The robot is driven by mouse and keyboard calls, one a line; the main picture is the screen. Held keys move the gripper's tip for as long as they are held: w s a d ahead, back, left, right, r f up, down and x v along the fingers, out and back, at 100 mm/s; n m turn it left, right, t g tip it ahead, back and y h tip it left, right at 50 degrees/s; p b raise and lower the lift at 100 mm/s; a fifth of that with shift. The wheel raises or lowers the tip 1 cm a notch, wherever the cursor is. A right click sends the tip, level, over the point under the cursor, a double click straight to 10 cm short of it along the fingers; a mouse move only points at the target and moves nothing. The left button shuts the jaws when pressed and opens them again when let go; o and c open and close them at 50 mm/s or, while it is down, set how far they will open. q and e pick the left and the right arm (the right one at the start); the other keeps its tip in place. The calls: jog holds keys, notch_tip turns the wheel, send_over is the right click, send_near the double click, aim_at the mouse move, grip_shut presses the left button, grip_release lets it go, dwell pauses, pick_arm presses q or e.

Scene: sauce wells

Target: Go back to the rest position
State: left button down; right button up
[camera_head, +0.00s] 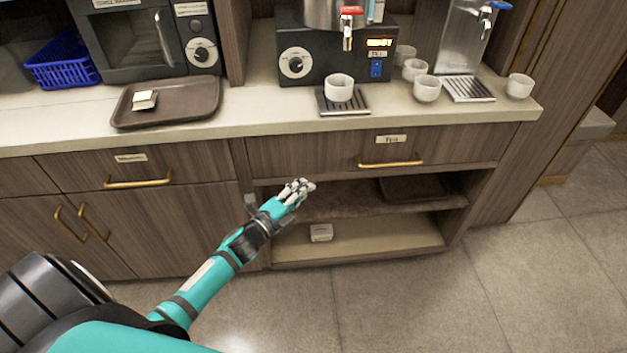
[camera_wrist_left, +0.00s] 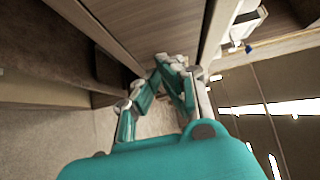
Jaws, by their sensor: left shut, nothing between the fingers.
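My left gripper (camera_head: 299,189) reaches in from the lower left in the head view. It is shut and empty, in front of the cabinet at the height of the open shelves. In the left wrist view the fingers of my left gripper (camera_wrist_left: 165,68) come together with nothing between them. The cabinet front and shelf edges show close around them there. My right gripper is not in the frames.
A counter (camera_head: 250,112) carries a brown tray (camera_head: 200,103) with a small white item, a drink machine (camera_head: 297,65) and several white cups. Open shelves below hold a dark tray (camera_head: 412,188) and a small white box (camera_head: 321,233). The right floor (camera_head: 540,270) is clear.

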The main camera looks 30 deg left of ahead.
pick_arm(q)
jog(key=s+f+n+g+y+p, duration=0.2)
jog(key=s+f+n+g, duration=0.25)
jog(key=s+f, duration=0.7)
jog(key=s+f+n+g+y+p, duration=0.1)
jog(key=s+f+n+g, duration=0.45)
jog(key=f, duration=1.05)
jog(key=s+d+f+n+g+p, duration=0.1)
jog(key=s+f, duration=0.3)
jog(key=s, duration=0.6)
jog(key=s+d+f+n+g, duration=0.3)
jog(key=s+f+n, duration=0.1)
jog(key=s, duration=0.6)
jog(key=s+d+f+n+g+p, duration=0.1)
jog(key=s+f, duration=0.3)
jog(key=s, duration=0.6)
jog(key=shift+s+d+n+g+p, duration=0.35)
jog(key=shift+d+n+g, duration=0.45)
jog(key=shift+n, duration=0.1)
jog(key=shift+w+f, duration=0.1)
